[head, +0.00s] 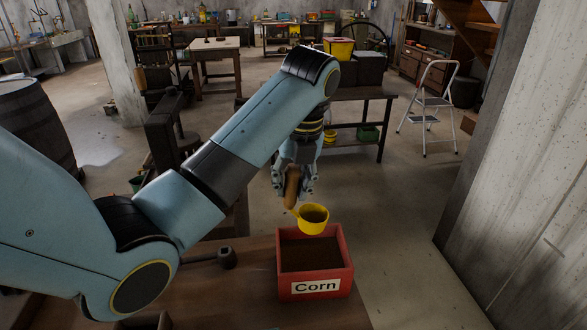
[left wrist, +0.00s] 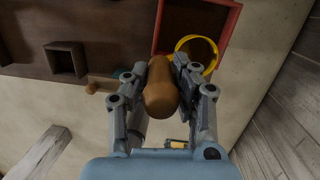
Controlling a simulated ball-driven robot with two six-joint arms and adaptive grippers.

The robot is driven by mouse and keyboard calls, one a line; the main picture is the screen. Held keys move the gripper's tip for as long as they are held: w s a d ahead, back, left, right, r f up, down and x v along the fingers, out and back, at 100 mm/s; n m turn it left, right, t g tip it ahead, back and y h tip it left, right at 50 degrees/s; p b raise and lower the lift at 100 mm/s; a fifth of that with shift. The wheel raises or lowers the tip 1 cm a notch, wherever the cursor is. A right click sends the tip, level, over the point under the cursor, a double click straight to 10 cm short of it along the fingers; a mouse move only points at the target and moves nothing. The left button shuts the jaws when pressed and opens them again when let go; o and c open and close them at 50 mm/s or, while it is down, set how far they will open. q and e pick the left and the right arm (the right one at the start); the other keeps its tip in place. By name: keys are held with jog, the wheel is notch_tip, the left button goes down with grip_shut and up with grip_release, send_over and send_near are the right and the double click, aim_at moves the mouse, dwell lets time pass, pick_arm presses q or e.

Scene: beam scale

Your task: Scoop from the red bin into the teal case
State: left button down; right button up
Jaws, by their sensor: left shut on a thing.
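A red bin (head: 334,285) labelled "Corn" stands at the right end of the wooden table, with dark brown contents inside. It also shows in the left wrist view (left wrist: 236,28). My left gripper (head: 291,190) is shut on the wooden handle of a yellow scoop (head: 313,222). The handle also shows between the fingers in the left wrist view (left wrist: 161,88). The scoop's cup hangs over the far side of the bin; its rim shows in the left wrist view (left wrist: 212,48). Whether the cup holds anything is too dark to tell.
A dark tool with a block head (head: 227,257) lies on the wooden table (head: 230,300) left of the bin. Behind, a dark workbench (head: 365,94) carries a yellow and red container (head: 339,48). A stepladder (head: 430,105) stands further right. Open floor lies right of the bin.

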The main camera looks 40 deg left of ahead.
aim_at(293, 209)
pick_arm(q)
jog(key=f, duration=0.2)
jog(key=shift+s+d+f, duration=0.25)
jog(key=shift+d+f, duration=0.05)
jog(key=shift+f, duration=0.05)
notch_tip(293, 209, down, 5)
jog(key=shift+a+r, duration=0.1)
jog(key=shift+r, duration=0.1)
jog(key=shift+f+b, duration=0.85)
jog(key=shift+f, duration=1.85)
pick_arm(e)
jog(key=shift+s+d+f, duration=0.45)
jog(key=shift+s, duration=0.25)
jog(key=shift+s+d+f, duration=0.45)
jog(key=shift+s, duration=0.25)
jog(key=shift+w+r, duration=0.1)
